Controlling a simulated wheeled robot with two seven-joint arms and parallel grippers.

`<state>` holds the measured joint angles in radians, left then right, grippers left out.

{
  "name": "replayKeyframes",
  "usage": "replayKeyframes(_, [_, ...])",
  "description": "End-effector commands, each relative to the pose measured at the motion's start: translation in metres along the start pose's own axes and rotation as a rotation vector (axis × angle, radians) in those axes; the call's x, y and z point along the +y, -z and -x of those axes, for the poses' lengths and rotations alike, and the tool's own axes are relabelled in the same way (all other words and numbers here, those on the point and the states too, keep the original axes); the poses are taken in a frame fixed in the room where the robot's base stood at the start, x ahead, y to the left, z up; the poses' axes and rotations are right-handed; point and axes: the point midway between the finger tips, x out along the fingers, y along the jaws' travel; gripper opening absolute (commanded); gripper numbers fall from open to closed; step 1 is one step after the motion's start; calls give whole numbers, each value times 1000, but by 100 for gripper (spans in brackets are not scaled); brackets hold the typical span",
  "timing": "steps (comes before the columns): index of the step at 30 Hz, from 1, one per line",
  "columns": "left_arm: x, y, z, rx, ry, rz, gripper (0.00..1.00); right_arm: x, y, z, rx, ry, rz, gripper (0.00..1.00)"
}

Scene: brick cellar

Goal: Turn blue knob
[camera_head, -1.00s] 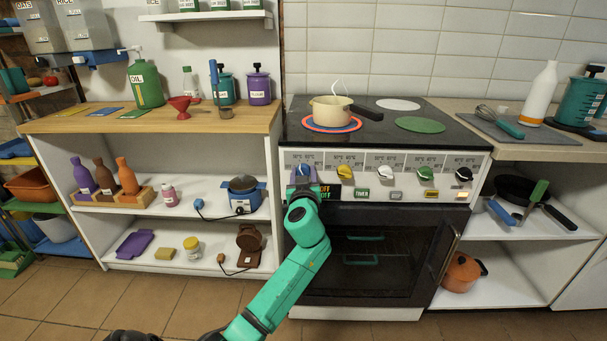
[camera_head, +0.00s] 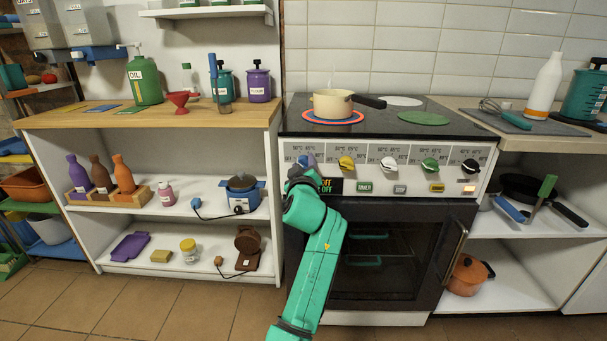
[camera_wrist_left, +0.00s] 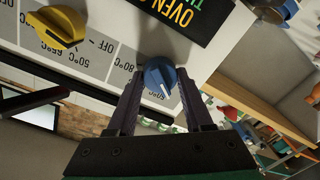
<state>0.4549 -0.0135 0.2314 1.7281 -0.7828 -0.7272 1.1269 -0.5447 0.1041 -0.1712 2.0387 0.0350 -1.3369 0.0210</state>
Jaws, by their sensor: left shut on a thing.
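The blue knob (camera_wrist_left: 160,75) with a white pointer line sits on the oven's front panel. In the wrist view it is between the two fingers of my left gripper (camera_wrist_left: 160,82), which is shut on it. In the head view my left gripper (camera_head: 300,174) is at the panel's left end and hides most of the blue knob (camera_head: 307,159). The panel behind the knob carries temperature marks. My right gripper is not in view.
Yellow (camera_head: 346,163), white, green and black knobs sit in a row to the right.

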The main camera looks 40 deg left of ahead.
Motion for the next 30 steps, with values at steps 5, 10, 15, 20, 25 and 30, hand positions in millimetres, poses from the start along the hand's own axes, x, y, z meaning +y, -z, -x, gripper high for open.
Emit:
replayKeyframes(5, [-2,-4,0,-12,3,153,0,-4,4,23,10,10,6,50])
replayKeyframes(10, [-2,-3,0,-18,5,264,0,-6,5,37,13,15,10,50])
replayKeyframes(15, [-3,-3,0,-22,7,341,0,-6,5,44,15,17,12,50])
replayKeyframes(20, [-2,-2,0,-23,6,380,0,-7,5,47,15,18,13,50])
replayKeyframes(25, [-3,-2,0,-24,7,393,0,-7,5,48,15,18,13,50])
replayKeyframes(30, [-3,-2,0,-24,7,394,0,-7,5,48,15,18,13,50])
